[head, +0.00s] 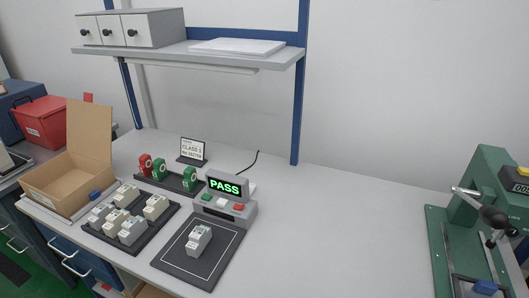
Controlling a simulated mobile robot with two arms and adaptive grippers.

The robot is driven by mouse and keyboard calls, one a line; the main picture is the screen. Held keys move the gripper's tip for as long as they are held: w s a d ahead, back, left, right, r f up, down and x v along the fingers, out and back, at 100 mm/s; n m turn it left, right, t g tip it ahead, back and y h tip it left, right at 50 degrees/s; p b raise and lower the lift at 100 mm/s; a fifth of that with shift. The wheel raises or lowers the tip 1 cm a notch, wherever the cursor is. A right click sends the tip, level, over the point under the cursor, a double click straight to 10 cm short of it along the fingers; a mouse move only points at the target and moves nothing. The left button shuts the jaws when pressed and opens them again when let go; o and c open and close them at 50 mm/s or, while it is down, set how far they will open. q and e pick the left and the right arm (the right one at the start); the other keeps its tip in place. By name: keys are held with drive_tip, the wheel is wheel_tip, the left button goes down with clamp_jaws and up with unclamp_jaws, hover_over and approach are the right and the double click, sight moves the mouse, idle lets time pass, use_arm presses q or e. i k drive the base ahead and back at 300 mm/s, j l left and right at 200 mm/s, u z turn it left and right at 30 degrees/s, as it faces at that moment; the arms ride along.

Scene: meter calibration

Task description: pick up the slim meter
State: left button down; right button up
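A small grey-white meter (198,240) stands alone on a black mat (182,264) with a white outline, in front of the test unit (238,212). The unit's screen (226,186) reads PASS in green. Several more meters, such as one at the front (132,231) and one at the right (156,207), sit in a black tray (142,244) left of the mat. They differ a little in shade and width; I cannot tell surely which is the slim one. Neither of my grippers is in view.
An open cardboard box (60,184) stands at the left. Red (145,165) and green (190,178) pieces stand in a dark rack behind the tray, near a CLASS 1 sign (191,150). A green press (478,190) is at far right. The bench between unit and press is clear.

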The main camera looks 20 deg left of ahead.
sight(199, 237)
drive_tip(key=u, duration=1.1)
